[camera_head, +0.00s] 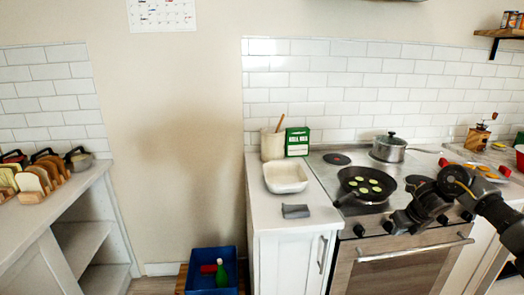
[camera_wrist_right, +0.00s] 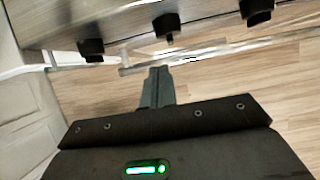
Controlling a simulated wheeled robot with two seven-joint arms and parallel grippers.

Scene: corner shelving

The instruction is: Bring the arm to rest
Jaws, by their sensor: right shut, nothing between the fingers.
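My right arm comes in from the right in the head view and bends in front of the stove. My right gripper (camera_head: 388,229) hangs in front of the stove's knobs, at the front edge of the cooktop. In the right wrist view its fingers (camera_wrist_right: 157,82) are together with nothing between them, pointing at the oven front and the wooden floor. My left gripper is not in view.
A black pan (camera_head: 366,184) with green slices and a lidded steel pot (camera_head: 389,148) stand on the stove. The oven handle (camera_head: 415,250) runs below the gripper. A white dish (camera_head: 285,177) and grey cloth (camera_head: 296,211) lie on the counter. A blue bin (camera_head: 228,254) stands low.

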